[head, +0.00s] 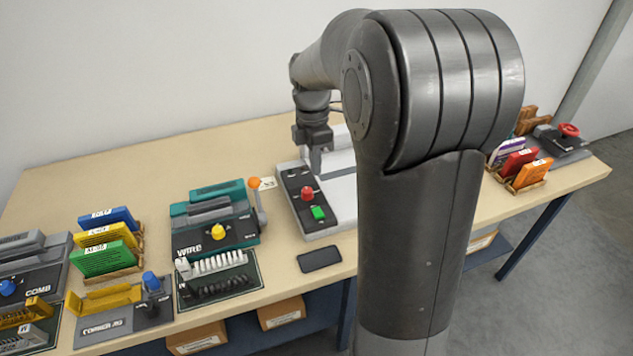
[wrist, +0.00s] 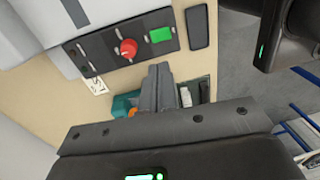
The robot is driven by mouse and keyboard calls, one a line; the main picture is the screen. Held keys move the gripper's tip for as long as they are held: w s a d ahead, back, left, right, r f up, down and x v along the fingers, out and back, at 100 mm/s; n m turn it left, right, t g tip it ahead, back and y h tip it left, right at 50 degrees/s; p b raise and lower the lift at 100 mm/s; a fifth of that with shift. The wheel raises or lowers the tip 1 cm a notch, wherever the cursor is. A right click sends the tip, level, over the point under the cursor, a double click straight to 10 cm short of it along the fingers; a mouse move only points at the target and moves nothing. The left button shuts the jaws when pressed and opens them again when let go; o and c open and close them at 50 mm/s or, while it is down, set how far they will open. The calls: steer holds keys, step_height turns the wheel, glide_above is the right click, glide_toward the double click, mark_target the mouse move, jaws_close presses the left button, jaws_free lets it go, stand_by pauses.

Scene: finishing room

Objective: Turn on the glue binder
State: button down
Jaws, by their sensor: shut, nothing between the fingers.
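A grey-white machine (head: 333,200), partly hidden behind my arm, stands on the bench; I take it as the glue binder, though no name on it is readable. Its dark control panel (head: 301,187) carries a red knob (head: 307,193) and a green button (head: 319,213). In the wrist view the panel shows at the upper left, with the red knob (wrist: 128,48) and the lit-looking green button (wrist: 160,35). My gripper (head: 316,170) is shut and empty. It hangs over the machine, by the panel's far end; in the wrist view its fingertips (wrist: 159,68) point towards the panel. I cannot tell whether they touch anything.
A teal WIRE machine (head: 190,240) with an orange-tipped lever (head: 254,184) stands just left. A dark flat slab (head: 320,259) lies in front. The COMB machine (head: 28,280) and corner tool (head: 120,315) are further left. Coloured books (head: 520,162) stand at the right.

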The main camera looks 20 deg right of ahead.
mark_target(320, 215)
step_height(320, 215, up, 2)
steer(key=shift+w+r, duration=0.15)
stand_by(0.3)
steer(key=shift+s, duration=0.75)
steer(key=f, duration=0.4)
steer(key=s+f, duration=0.1)
steer(key=f, duration=0.9)
steer(key=shift+s, duration=0.35)
